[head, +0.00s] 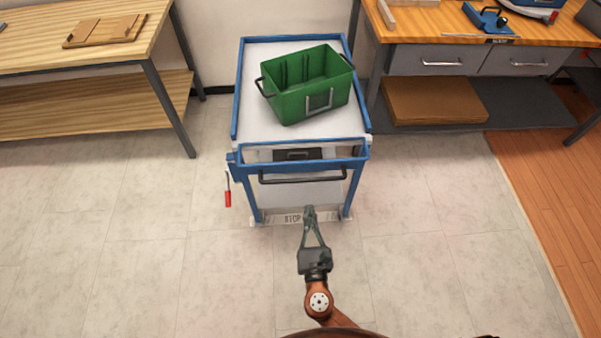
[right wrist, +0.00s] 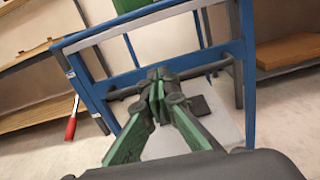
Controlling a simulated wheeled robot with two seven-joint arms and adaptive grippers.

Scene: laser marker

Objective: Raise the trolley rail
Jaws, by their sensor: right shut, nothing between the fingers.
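The trolley (head: 247,105) has a blue frame and a white top and stands ahead of me. Its blue front rail (head: 350,163) runs across the near end, with a black handle bar (head: 275,180) just below it. In the right wrist view the blue rail (right wrist: 125,22) crosses the top, and the dark bar (right wrist: 122,93) runs behind my fingers. My right gripper (head: 309,210) is shut and empty, in front of the trolley's near end. Its fingertips (right wrist: 160,82) overlap the dark bar in the wrist view; I cannot tell whether they touch. My left gripper is not in view.
A green crate (head: 290,103) stands on the trolley top. A red-handled lever (head: 228,198) hangs at the trolley's left side. A wooden table (head: 75,55) is at left, and a workbench with drawers (head: 440,62) at right. The floor beside the trolley is clear.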

